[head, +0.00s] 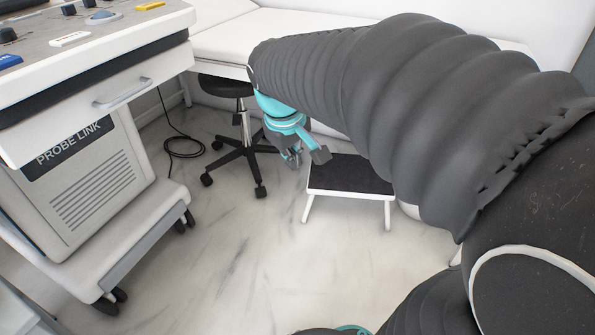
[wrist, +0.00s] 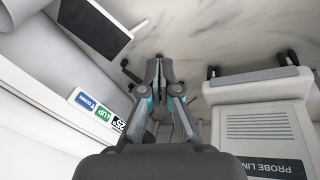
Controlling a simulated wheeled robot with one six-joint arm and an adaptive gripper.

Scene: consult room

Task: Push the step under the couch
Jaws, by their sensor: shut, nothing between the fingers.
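The step (head: 350,178) is a low stool with a black top, white rim and white legs, standing upright on the floor near the couch (head: 228,40). My arm hides its back right part, so I cannot tell whether any of it lies under the couch. The step also shows at the upper left of the wrist view (wrist: 92,28), beside the couch's pale side (wrist: 45,108). My gripper (head: 306,158) is shut and empty, pointing down just left of the step's back left corner in the head view. In the wrist view the closed fingertips (wrist: 160,66) are apart from the step.
A wheeled black stool (head: 240,152) stands left of my gripper, close to it. A white machine cart (head: 95,175) marked PROBE LINK fills the left, with a black cable (head: 182,148) on the floor behind. The marble floor (head: 240,255) in front is clear.

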